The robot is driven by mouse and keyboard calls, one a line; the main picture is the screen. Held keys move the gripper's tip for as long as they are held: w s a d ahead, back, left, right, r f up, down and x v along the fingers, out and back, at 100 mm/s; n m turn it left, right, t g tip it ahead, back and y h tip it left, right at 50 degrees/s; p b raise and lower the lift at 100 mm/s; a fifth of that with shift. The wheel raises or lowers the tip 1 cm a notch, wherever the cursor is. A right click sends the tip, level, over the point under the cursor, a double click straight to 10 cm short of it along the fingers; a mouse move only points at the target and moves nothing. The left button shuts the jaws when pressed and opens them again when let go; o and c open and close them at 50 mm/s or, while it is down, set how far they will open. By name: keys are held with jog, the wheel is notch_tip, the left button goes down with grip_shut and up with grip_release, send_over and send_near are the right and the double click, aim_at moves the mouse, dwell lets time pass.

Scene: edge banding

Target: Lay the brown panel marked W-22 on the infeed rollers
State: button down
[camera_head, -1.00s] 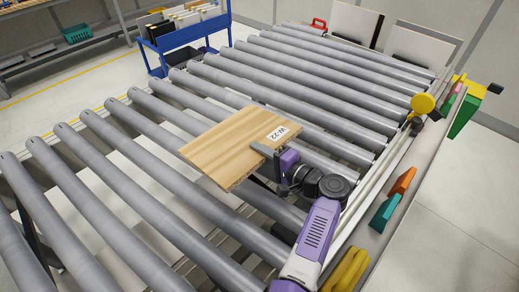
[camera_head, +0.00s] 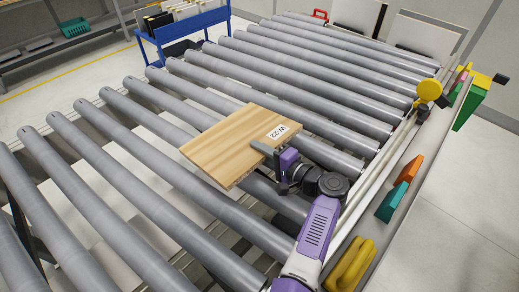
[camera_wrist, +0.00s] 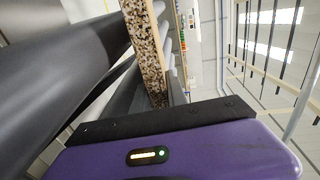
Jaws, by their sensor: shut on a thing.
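The brown panel (camera_head: 237,146) has a light wood-grain face and a white label reading W-22 near its right corner. My gripper (camera_head: 267,153) is shut on the panel's right edge near the label. The panel lies roughly flat over the grey infeed rollers (camera_head: 150,166); I cannot tell whether it touches them. In the wrist view the panel (camera_wrist: 146,45) shows its speckled chipboard edge, and the dark gripper finger (camera_wrist: 160,122) lies across its near end. The panel's underside is hidden.
A rail with a yellow round knob (camera_head: 429,90) runs along the right side of the rollers. Orange and teal blocks (camera_head: 392,202) and a yellow piece (camera_head: 350,264) lie on its ledge. A blue cart (camera_head: 183,28) stands behind. The rollers around the panel are clear.

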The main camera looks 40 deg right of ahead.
jog(key=shift+r, duration=0.15)
jog(key=c, duration=1.2)
grip_release()
jog(key=shift+c, duration=0.2)
jog(key=shift+o, duration=0.6)
jog(key=shift+f, duration=0.2)
jog(key=o, duration=0.9)
jog(key=shift+r, duration=0.1)
jog(key=p+v, duration=0.1)
jog(key=v, duration=0.6)
jog(key=shift+s+d+r+p, duration=0.1)
jog(key=shift+s+p, duration=0.15)
jog(key=shift+p, duration=0.15)
jog(key=shift+s, duration=0.1)
